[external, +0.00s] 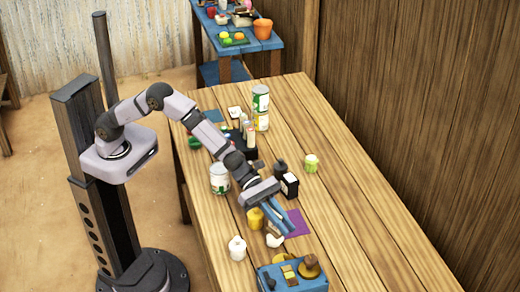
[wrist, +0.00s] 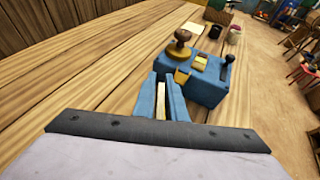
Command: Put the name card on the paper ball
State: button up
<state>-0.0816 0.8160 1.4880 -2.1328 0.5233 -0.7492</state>
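My gripper (external: 287,229) reaches down over the front part of the table, with its blue fingers low beside a purple sheet (external: 298,222). In the wrist view the fingers (wrist: 162,90) are close together. A narrow pale strip (wrist: 161,102) shows between them; I cannot tell whether it is a thin card held edge-on or the table behind. A small white crumpled lump (external: 275,241), possibly the paper ball, lies on the table just in front of the fingers. I cannot make out a name card for certain.
A blue box (external: 291,275) with a stamp (wrist: 180,45) stands near the front edge. A white jar (external: 237,248), a yellow jar (external: 255,218), a black box (external: 290,186) and a can (external: 220,179) stand around my gripper. The table's right side is clear.

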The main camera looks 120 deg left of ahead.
jog(key=shift+o, duration=0.9)
jog(key=shift+r, duration=0.25)
jog(key=b+v, duration=0.2)
jog(key=v, duration=1)
jog(key=shift+d, duration=0.1)
